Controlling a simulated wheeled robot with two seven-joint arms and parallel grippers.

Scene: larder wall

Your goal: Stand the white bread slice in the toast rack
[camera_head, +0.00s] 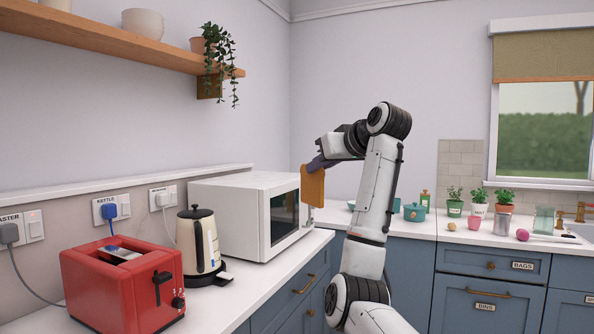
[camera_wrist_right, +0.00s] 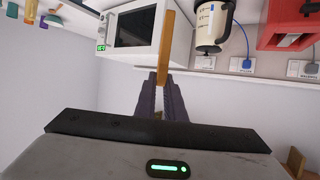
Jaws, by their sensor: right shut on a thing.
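I cannot make out a toast rack in either view. My left gripper is not in view.
A white microwave (camera_head: 232,212), a cream kettle (camera_head: 199,245) and a red toaster (camera_head: 105,290) line the left counter. A shelf (camera_head: 110,40) hangs upper left.

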